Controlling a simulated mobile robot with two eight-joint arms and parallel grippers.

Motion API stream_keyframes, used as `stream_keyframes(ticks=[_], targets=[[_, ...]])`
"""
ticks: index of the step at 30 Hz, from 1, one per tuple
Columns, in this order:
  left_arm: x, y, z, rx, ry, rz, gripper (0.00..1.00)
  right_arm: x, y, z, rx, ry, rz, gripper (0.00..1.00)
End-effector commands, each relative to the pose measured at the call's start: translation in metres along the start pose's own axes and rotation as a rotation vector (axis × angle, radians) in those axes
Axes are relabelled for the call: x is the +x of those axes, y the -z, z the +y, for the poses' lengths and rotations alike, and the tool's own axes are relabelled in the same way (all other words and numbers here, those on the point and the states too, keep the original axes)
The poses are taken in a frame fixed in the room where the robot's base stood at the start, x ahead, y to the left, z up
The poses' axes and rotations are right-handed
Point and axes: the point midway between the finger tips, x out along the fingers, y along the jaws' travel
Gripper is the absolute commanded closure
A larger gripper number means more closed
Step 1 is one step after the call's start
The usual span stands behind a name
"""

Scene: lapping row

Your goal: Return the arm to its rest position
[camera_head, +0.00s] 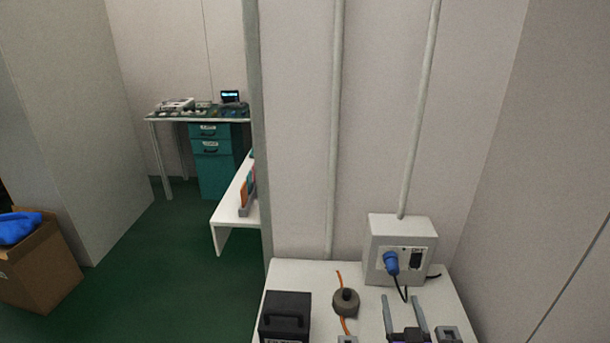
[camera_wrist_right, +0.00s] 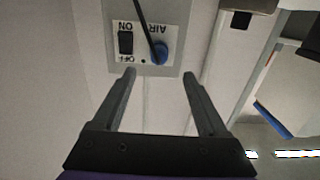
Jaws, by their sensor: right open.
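My right gripper (camera_head: 404,312) is at the bottom of the head view, above the white table, with its two fingers apart and nothing between them. In the right wrist view the right gripper (camera_wrist_right: 160,88) also shows open and empty. Beyond its fingertips is the grey switch box (camera_head: 400,240) with a blue plug and a black switch. The box shows upside down in the right wrist view (camera_wrist_right: 172,66), with the words AIR, ON and OFF on its plate. The gripper appears apart from the box. My left gripper is not in view.
The white table (camera_head: 300,273) holds a black case (camera_head: 286,318), a round grey-brown object (camera_head: 346,302) by an orange cord, and a small grey block (camera_head: 449,335). Walls stand behind and right. Green floor (camera_head: 165,270) is open at left, beside a cardboard box (camera_head: 45,270).

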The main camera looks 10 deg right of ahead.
Motion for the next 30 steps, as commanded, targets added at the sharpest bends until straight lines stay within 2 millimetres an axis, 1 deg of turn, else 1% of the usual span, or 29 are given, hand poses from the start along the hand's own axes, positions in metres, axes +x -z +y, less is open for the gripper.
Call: stream_keyframes(ticks=[2, 5, 8, 11, 12, 14, 15, 19, 25, 26, 27, 30], targets=[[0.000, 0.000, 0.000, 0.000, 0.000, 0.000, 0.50, -0.004, -0.003, -0.006, 0.000, 0.007, -0.048, 0.24], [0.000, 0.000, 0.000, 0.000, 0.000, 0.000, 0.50, -0.017, -0.013, -0.019, -0.004, 0.021, -0.176, 0.24], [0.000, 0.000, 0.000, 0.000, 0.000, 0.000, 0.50, -0.042, -0.028, -0.035, -0.014, 0.047, -0.356, 0.24], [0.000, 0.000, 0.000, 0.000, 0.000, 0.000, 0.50, -0.079, -0.044, -0.051, -0.032, 0.078, -0.544, 0.24], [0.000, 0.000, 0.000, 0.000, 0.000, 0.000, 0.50, -0.095, -0.050, -0.055, -0.041, 0.091, -0.615, 0.24], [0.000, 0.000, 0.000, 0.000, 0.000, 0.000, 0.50, -0.119, -0.058, -0.061, -0.055, 0.109, -0.712, 0.24], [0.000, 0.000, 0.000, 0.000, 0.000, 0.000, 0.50, -0.135, -0.062, -0.064, -0.064, 0.122, -0.770, 0.24], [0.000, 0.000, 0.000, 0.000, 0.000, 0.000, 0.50, -0.182, -0.073, -0.071, -0.093, 0.158, -0.933, 0.24], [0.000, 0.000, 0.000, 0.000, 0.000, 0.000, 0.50, -0.252, -0.084, -0.073, -0.140, 0.210, -1.149, 0.24], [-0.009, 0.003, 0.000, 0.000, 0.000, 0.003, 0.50, -0.254, -0.075, -0.073, -0.141, 0.211, -1.154, 0.24], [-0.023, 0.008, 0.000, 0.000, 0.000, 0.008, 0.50, -0.252, -0.060, -0.073, -0.139, 0.209, -1.144, 0.24], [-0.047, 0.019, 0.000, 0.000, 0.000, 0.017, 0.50, -0.251, -0.034, -0.073, -0.137, 0.208, -1.133, 0.24]])
